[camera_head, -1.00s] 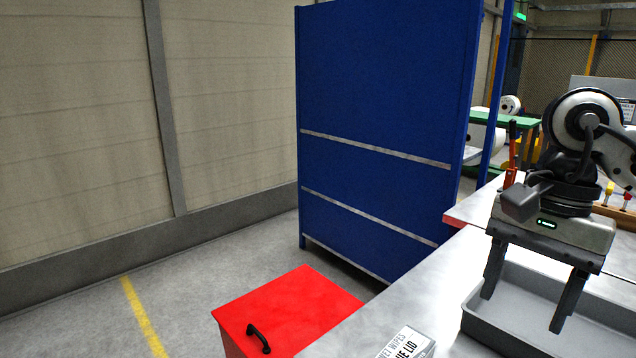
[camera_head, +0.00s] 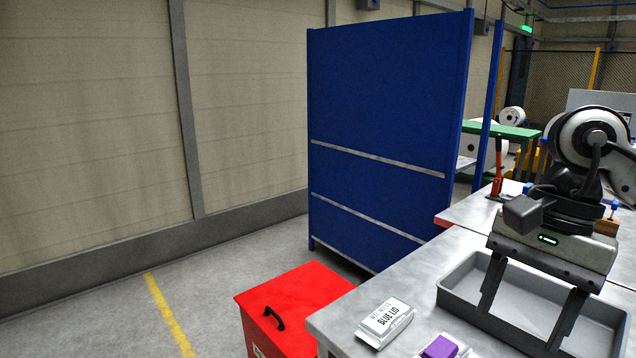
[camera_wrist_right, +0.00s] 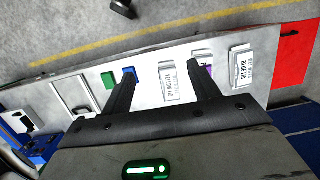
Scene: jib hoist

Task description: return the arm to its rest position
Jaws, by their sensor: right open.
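My right gripper (camera_head: 522,328) is open and empty, its two dark fingers pointing down. In the head view it overlaps a grey tray (camera_head: 462,304) on the metal table (camera_head: 340,320); its height above the tray is hard to tell. The right arm bends above it at the picture's right edge. In the right wrist view the gripper (camera_wrist_right: 161,68) shows its fingers apart with nothing between them but a labelled packet (camera_wrist_right: 169,84) on the table beyond. My left gripper is not in view.
A packet marked BLUE LID (camera_head: 387,318) and a purple-topped packet (camera_head: 440,347) lie left of the tray. A red box (camera_head: 293,300) stands against the table's left end. A tall blue cabinet (camera_head: 385,100) stands behind. The floor at left (camera_head: 90,320) is clear.

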